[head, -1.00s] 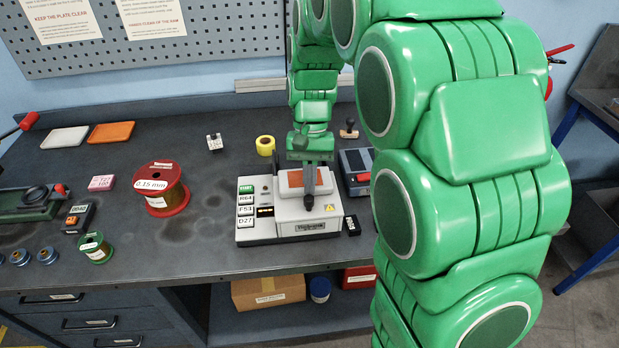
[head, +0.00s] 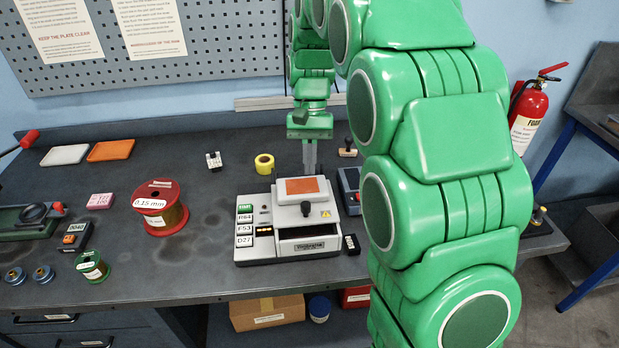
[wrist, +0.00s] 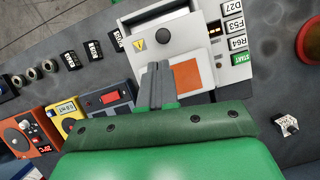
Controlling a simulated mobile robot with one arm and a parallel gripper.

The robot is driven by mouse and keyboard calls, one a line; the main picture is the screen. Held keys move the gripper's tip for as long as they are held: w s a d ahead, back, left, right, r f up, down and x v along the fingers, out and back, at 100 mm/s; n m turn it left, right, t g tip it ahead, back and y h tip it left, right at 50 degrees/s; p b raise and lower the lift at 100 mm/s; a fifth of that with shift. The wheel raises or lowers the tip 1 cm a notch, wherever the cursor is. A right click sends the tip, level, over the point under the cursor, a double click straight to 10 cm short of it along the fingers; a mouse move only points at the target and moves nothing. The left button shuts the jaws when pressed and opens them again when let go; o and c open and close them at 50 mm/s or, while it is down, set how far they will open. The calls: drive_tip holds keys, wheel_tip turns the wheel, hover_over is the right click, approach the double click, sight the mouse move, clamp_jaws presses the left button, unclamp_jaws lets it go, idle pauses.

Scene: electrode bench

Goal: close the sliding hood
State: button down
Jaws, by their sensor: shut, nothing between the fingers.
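The sliding hood (head: 321,203) is a light grey cover with an orange panel, a black knob (head: 305,208) and a yellow warning sticker on a grey bench machine (head: 244,256). In the head view a dark open slot (head: 308,232) shows in front of the hood, above the name label. My gripper (head: 309,172) points down at the hood's far edge, its fingers shut and empty. In the wrist view the fingers (wrist: 157,66) overlap the hood (wrist: 208,62) beside the orange panel. I cannot tell whether they touch it. The fingertips are partly hidden in the head view.
A red wire spool (head: 160,208) stands to the left, with bare bench between.

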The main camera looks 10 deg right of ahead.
sight(306, 204)
drive_tip(key=v, duration=0.3)
drive_tip(key=shift+r, duration=0.2)
drive_tip(key=c, duration=1.8)
unclamp_jaws()
drive_tip(key=shift+w+r, duration=0.15)
drive_tip(key=shift+o, duration=1.3)
drive_tip(key=o, duration=0.5)
drive_tip(key=shift+s+d+f+m+y, duration=0.3)
drive_tip(key=shift+s+m+y, duration=0.15)
drive_tip(key=shift+m, duration=0.45)
drive_tip(key=shift+c, duration=0.2)
drive_tip(key=shift+o, duration=0.7)
drive_tip(key=shift+s+d+f+m, duration=0.1)
drive_tip(key=shift+s+f+m, duration=0.35)
drive_tip(key=shift+m, duration=0.25)
drive_tip(key=shift+s+a+f+m+t+y, duration=0.15)
drive_tip(key=shift+s+a+f+m+y, duration=0.35)
drive_tip(key=shift+f, duration=1)
drive_tip(key=shift+s+a+f+m+t+y, duration=0.1)
drive_tip(key=shift+s+a+f+m+t, duration=0.1)
drive_tip(key=shift+s+f+m, duration=0.95)
drive_tip(key=shift+s+a+f+m+t+y, duration=0.15)
drive_tip(key=shift+s+a+f+m+y, duration=0.15)
drive_tip(key=shift+f, duration=1.5)
clamp_jaws()
